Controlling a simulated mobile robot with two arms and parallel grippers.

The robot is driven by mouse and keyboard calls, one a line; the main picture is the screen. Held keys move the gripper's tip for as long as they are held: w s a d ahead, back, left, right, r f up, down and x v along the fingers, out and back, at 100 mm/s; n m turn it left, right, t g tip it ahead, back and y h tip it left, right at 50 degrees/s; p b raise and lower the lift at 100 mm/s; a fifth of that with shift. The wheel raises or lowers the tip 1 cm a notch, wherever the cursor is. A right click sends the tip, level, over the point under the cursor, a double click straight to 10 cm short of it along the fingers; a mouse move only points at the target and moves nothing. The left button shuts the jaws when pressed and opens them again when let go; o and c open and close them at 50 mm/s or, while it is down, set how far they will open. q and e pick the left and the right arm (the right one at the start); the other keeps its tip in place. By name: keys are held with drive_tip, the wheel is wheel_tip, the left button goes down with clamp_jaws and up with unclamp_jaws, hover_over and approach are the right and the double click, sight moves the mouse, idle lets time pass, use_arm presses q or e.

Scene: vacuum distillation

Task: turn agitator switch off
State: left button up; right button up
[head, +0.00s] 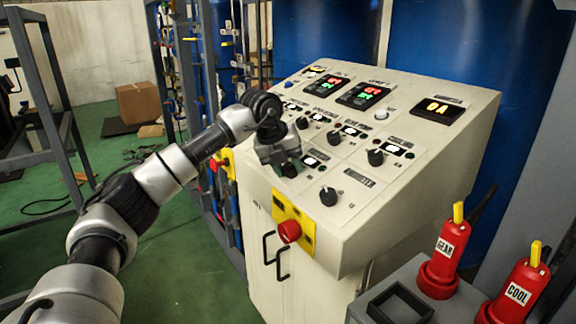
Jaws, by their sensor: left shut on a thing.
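The cream control panel (345,190) has a sloped top with several black rotary knobs; its labels are too small to read, so I cannot tell which one is the agitator switch. My left gripper (285,161) reaches over the panel's left front edge, pointing down. It is shut on a black knob (289,171) there, mostly hidden by the jaws. Another black knob (328,196) sits to the right and nearer the front edge, apart from the gripper. More knobs, one of them (375,157) at the right, lie farther up the slope. My right gripper is not in view.
A red emergency button (289,231) on a yellow plate sticks out of the panel's front. Red holders marked GEAR (444,255) and COOL (517,292) stand at the lower right by a black tray (399,304). Lit displays (438,110) sit at the panel's back.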

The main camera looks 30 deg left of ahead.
use_arm(q)
drive_tip(key=shift+r, duration=0.1)
idle(0.3)
drive_tip(key=o, duration=0.9)
drive_tip(key=b+v, duration=0.2)
drive_tip(key=v, duration=0.8)
drive_tip(key=shift+s+r, duration=0.1)
drive_tip(key=shift+r, duration=0.25)
